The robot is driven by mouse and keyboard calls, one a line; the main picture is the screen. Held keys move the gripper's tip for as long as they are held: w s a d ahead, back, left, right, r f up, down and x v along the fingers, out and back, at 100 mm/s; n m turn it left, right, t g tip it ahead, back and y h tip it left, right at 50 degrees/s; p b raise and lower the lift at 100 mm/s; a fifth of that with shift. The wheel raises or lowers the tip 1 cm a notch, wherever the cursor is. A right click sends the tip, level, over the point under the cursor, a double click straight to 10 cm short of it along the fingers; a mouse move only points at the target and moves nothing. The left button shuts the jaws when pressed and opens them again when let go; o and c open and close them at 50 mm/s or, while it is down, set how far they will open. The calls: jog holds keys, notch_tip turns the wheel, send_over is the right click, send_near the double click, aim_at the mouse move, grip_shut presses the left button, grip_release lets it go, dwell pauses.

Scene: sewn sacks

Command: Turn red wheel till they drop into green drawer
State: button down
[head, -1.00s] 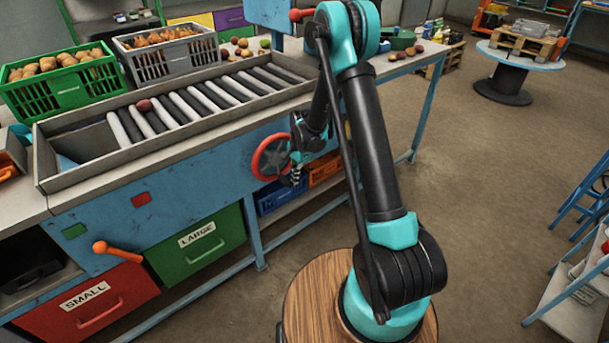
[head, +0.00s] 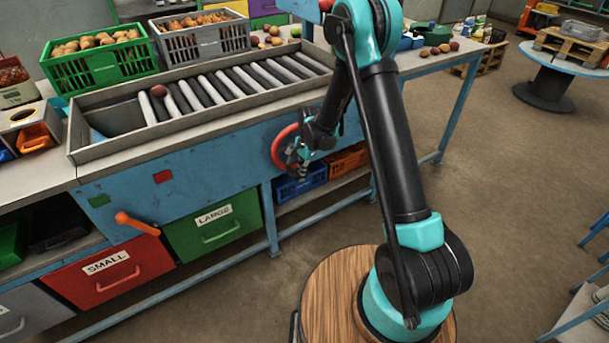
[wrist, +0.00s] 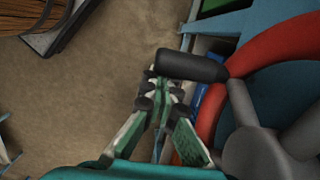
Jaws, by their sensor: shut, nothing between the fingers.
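The red wheel (head: 278,150) is on the blue front of the sorting table. In the wrist view its red rim (wrist: 265,45), grey spokes and dark handle (wrist: 195,66) fill the right side. My gripper (head: 297,170) is in front of the wheel and hides part of it. In the wrist view my gripper (wrist: 158,92) is shut and empty, its tips just below the handle's left end; I cannot tell if they touch. The green drawer (head: 235,235), labelled LARGE, looks shut below the table. One reddish-brown round item (head: 158,90) lies on the rollers near their left end.
The roller bed (head: 225,90) has a raised rim. A green crate (head: 105,72) and a grey crate (head: 200,45) of produce stand behind it. An orange-knobbed lever (head: 135,223) sticks out above the red SMALL drawer (head: 105,270). Open floor (head: 500,180) lies right.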

jog(key=shift+s+a+r, duration=0.1)
jog(key=shift+s+a, duration=0.05)
jog(key=shift+a, duration=0.05)
dwell(0.5)
dwell(1.0)
jog(key=w+d+r, duration=0.3)
jog(key=w+d, duration=0.4)
jog(key=d, duration=0.2)
jog(key=s+a+r, duration=0.3)
jog(key=a+r, duration=0.2)
jog(key=r, duration=0.1)
jog(key=s+a+f, duration=0.3)
jog(key=a+f, duration=0.1)
jog(key=f, duration=0.3)
jog(key=shift+f, duration=0.3)
jog(key=shift+a, duration=0.1)
